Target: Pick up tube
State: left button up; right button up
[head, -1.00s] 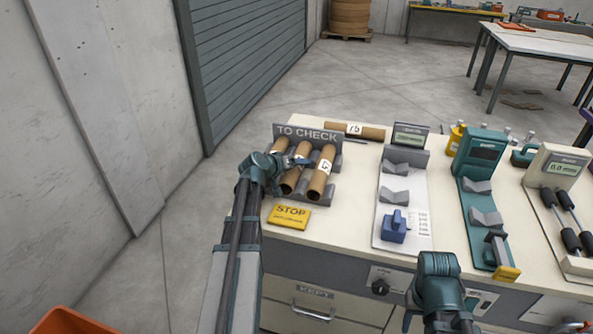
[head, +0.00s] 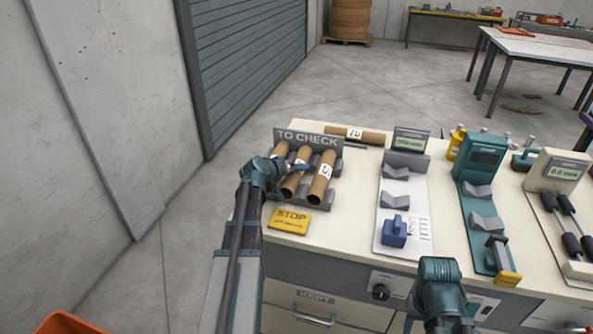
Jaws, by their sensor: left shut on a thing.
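Three brown cardboard tubes lie tilted in the grey TO CHECK rack (head: 306,138) at the left of the bench. They are the left tube (head: 280,150), the middle tube (head: 292,185) and the right tube (head: 322,178), which has a white label. Another labelled tube (head: 372,136) lies behind the rack. My left gripper (head: 297,165) reaches in from the left and is shut on the middle tube, which still lies in the rack. The gripper hides part of the left and middle tubes. My right arm is low at the front; its fingertips are not visible.
A yellow STOP sign (head: 289,220) lies in front of the rack. To the right stand a grey cradle gauge (head: 408,150), a teal gauge (head: 484,155) and a cream meter (head: 556,170). Bare bench top separates the rack from the gauges.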

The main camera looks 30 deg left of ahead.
pick_arm(q)
jog(key=shift+r, duration=0.15)
notch_tip(320, 180, up, 18)
jog(key=p, duration=1.8)
jog(key=shift+d+f, duration=0.15)
jog(key=shift+f, duration=0.05)
